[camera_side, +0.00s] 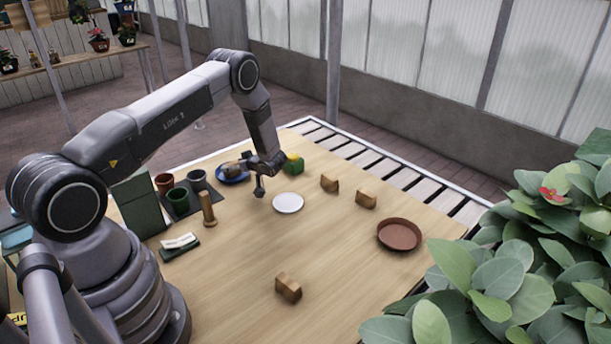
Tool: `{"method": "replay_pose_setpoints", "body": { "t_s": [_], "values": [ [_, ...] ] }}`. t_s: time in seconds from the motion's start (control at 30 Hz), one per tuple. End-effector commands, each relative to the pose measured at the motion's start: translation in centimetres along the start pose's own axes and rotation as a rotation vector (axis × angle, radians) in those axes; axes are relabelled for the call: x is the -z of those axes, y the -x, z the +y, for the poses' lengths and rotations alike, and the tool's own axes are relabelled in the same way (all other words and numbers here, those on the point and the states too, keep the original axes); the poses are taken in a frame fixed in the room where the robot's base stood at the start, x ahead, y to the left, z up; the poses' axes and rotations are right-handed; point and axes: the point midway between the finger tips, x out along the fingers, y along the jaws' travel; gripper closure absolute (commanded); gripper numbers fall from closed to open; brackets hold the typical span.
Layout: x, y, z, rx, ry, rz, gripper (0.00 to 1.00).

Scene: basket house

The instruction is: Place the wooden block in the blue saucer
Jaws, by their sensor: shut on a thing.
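The blue saucer (236,179) lies on the far left part of the table, partly hidden by my gripper. My gripper (238,168) is low over the saucer and shut on a small brown piece (230,167) that looks like a wooden block. I cannot tell whether the piece touches the saucer. Other wooden blocks stand apart on the table: two right of the white saucer, one (329,184) and another (366,199), and one (288,289) near the front.
A white saucer (288,203) and a terracotta saucer (400,235) lie on the table. A green and yellow object (293,164) is just right of my gripper. Pots (178,200), a wooden peg-like piece (208,209) and a white cloth (179,242) are at left. The front middle is mostly clear.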

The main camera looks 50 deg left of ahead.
Motion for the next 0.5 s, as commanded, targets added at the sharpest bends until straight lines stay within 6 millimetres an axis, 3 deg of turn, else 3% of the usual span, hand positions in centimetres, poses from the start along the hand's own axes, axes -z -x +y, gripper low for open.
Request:
{"method": "replay_pose_setpoints", "body": {
  "t_s": [0.13,0.17,0.33,0.5],
  "values": [
    [-0.28,-0.13,-0.02,0.000,-0.001,0.000,0.68],
    [-0.32,-0.15,-0.02,0.000,-0.001,0.000,0.41],
    [-0.27,-0.13,-0.01,0.000,0.000,0.000,0.18],
    [-0.26,-0.12,-0.02,0.000,0.000,0.000,0.15]
  ]
}}
